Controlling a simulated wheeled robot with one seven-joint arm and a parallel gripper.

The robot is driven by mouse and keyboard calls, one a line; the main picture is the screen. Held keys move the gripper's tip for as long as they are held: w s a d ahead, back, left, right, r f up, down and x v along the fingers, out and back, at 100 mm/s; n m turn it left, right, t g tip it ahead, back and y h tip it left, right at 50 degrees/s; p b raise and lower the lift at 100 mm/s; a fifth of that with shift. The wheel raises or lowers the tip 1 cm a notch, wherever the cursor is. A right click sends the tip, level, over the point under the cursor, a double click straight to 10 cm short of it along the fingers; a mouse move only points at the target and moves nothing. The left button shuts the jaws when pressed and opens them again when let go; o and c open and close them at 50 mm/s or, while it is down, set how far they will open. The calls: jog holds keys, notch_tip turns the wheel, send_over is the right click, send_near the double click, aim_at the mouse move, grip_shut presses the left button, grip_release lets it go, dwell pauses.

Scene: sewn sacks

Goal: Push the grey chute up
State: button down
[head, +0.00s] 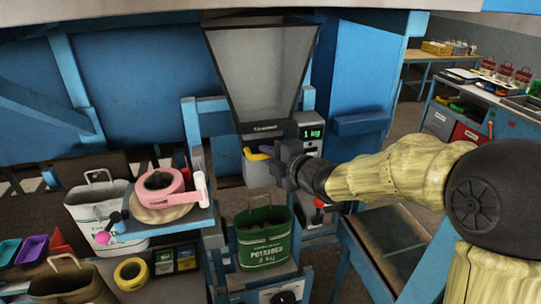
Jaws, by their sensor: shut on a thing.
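My gripper (278,162) is just below and right of that lower end, reaching in from the right. It looks shut on the chute's lower part, but the fingertips and the contact are small and partly hidden. A green potato sack (264,238) stands open below my gripper.
A scale display (311,132) is right behind my gripper. Left is a blue shelf (160,232) with a pink tape roll (160,187) beside a white sack (97,208). A blue-framed table (372,247) is lower right. Yellow tape (131,273) lies lower left.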

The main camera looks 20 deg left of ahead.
jog(key=c, duration=1.4)
grip_release()
jog(key=shift+r, duration=0.45)
jog(key=shift+f, duration=0.1)
jog(key=shift+d+f, duration=0.1)
jog(key=b+v, duration=0.3)
jog(key=v, duration=1.4)
jog(key=shift+d, duration=0.2)
jog(key=shift+f, duration=0.1)
